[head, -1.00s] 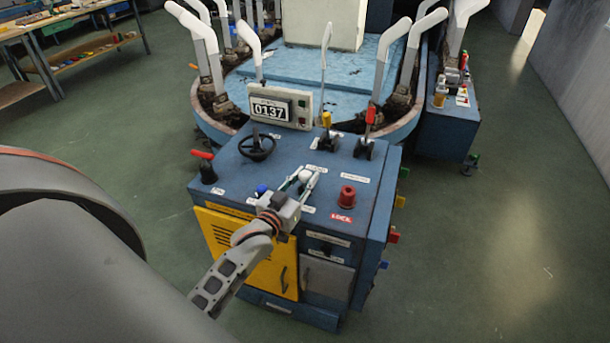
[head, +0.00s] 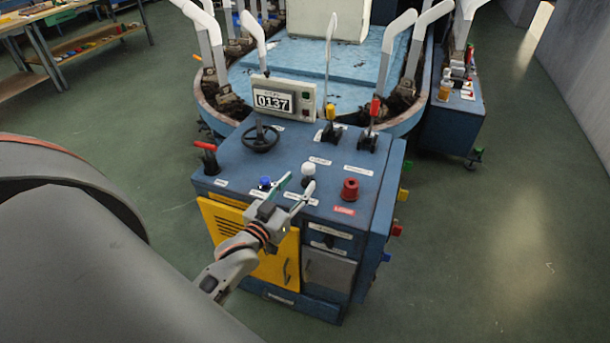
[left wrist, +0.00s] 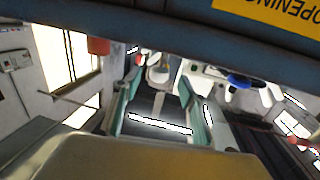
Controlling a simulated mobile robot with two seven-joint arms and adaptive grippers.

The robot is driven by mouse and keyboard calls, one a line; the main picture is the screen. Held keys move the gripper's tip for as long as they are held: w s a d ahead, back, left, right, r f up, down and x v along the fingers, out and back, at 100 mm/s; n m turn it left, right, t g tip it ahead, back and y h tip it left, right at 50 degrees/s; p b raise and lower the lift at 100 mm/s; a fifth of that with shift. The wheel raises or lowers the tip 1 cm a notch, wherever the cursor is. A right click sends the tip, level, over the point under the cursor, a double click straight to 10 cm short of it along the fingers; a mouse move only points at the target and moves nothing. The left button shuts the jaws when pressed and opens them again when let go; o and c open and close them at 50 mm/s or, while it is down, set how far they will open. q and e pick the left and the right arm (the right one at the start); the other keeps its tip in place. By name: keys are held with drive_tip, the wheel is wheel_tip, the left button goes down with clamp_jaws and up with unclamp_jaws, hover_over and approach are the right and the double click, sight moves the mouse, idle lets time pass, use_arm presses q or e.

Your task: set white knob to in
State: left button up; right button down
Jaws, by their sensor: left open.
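The white knob (head: 308,170) stands upright on the sloping blue console top (head: 240,165), between a blue knob (head: 265,183) and a red knob (head: 350,188). My left gripper (head: 298,184) is open and empty, just in front of the white knob, with its fingers pointing toward it. In the left wrist view the white knob (left wrist: 160,74) shows beyond and between the two teal-sided fingers (left wrist: 157,108), apart from them. The blue knob (left wrist: 240,82) is off to the right there. How far in the white knob sits is too small to tell. My right gripper is out of view.
A handwheel (head: 260,138), a display reading 0137 (head: 272,102), yellow-topped (head: 330,112) and red-topped levers (head: 375,107) and a red-handled lever (head: 205,146) stand on the console. A yellow door (head: 268,262) is at its front. Green floor is free to the right.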

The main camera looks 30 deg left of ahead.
use_arm(q)
drive_tip(key=s, duration=0.5)
drive_tip(key=shift+s+d, duration=0.2)
drive_tip(key=shift+s, duration=0.1)
